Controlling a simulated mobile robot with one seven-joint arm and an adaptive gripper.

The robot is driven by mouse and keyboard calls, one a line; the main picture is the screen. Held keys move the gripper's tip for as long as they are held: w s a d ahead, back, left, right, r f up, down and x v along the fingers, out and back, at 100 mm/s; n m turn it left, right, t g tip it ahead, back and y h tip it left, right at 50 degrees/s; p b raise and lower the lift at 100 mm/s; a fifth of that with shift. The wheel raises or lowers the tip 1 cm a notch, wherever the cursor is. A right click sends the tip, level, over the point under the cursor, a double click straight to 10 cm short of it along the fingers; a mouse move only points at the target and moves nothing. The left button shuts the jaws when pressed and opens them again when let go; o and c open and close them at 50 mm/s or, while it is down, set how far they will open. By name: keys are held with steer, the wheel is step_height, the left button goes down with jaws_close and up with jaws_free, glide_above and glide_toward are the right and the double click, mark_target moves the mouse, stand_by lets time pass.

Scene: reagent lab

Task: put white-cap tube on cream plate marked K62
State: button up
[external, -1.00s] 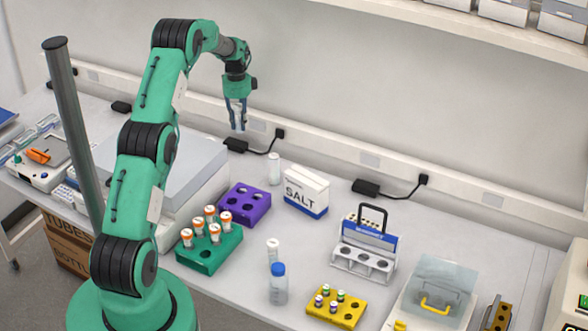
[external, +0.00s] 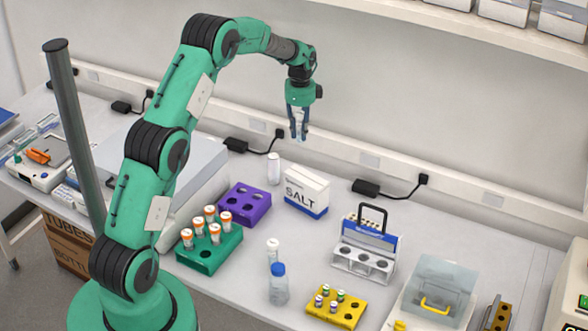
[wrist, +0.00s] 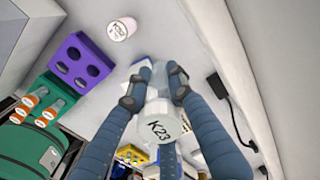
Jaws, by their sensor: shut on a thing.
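In the external view the held tube is small and partly hidden by the fingers. Two other white-topped tubes stand on the bench, one at the back (external: 274,170) and one nearer the front (external: 273,250). I cannot make out a cream plate marked K62 in either view.
The salt box (external: 306,192), purple rack (external: 245,204) and green rack (external: 209,250) with orange-capped tubes stand below my arm. A blue-capped bottle (external: 278,285), yellow rack (external: 336,306) and grey handled rack (external: 364,258) stand further forward or right. A black adapter (external: 366,187) lies by the wall.

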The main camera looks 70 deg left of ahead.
steer(key=w+d+m, duration=0.1)
steer(key=w+d, duration=0.3)
steer(key=d, duration=0.4)
steer(key=w+d, duration=0.5)
steer(key=d, duration=0.3)
steer(key=m, duration=0.2)
glide_above(363, 223)
step_height(363, 223, down, 5)
steer(key=shift+f+b, duration=0.15)
steer(key=shift+b, duration=0.2)
steer(key=shift+s, duration=0.1)
steer(key=shift+f, duration=3.1)
steer(key=shift+f, duration=1.9)
steer(key=shift+f, duration=0.15)
